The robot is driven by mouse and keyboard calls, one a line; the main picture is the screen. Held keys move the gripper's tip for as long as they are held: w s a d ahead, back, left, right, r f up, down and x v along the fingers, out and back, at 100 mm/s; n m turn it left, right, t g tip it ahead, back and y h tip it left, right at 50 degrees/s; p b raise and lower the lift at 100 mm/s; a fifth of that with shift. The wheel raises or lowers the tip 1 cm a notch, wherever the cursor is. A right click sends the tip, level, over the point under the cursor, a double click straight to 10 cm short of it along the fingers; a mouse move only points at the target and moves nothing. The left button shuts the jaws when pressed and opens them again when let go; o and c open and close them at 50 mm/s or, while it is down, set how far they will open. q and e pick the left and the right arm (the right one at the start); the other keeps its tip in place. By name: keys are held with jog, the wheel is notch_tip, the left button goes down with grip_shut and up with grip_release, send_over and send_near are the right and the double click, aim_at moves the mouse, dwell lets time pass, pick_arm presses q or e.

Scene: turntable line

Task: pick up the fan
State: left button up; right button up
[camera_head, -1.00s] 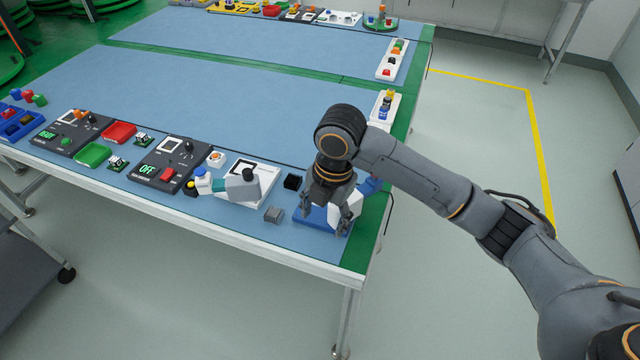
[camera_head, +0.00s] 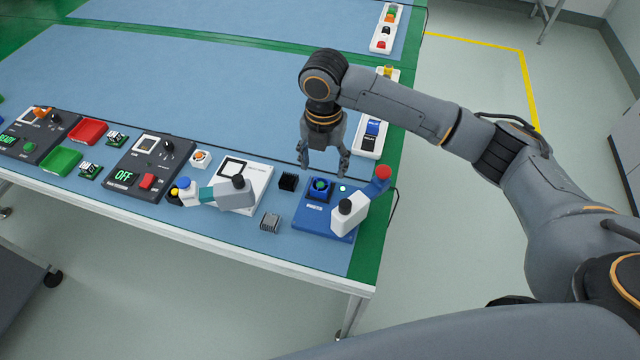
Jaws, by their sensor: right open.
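The small dark-blue square piece with a round green-blue centre, which looks like the fan (camera_head: 320,187), sits on the blue base (camera_head: 312,222) of a station at the table's right end. My right gripper (camera_head: 324,168) is above and just behind it, fingers spread and pointing down, with nothing between them. The gripper appears apart from the fan. My left gripper is not in view.
A white and red-tipped arm piece (camera_head: 362,205) rises from the station's right side. A black block (camera_head: 288,181) and a grey finned block (camera_head: 270,222) lie left of it. A white device (camera_head: 259,176) stands farther left.

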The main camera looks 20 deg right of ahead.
aim_at(321, 184)
notch_tip(321, 184, down, 2)
jog(key=shift+w+f, duration=0.15)
jog(key=shift+f, duration=0.1)
notch_tip(321, 184, down, 2)
jog(key=shift+w+a+f+p, duration=0.1)
jog(key=shift+w+p, duration=0.05)
jog(key=shift+p, duration=0.15)
notch_tip(321, 184, down, 2)
jog(key=shift+w+f, duration=0.15)
jog(key=shift+f, duration=0.45)
jog(key=c, duration=1)
jog(key=shift+c, duration=1.4)
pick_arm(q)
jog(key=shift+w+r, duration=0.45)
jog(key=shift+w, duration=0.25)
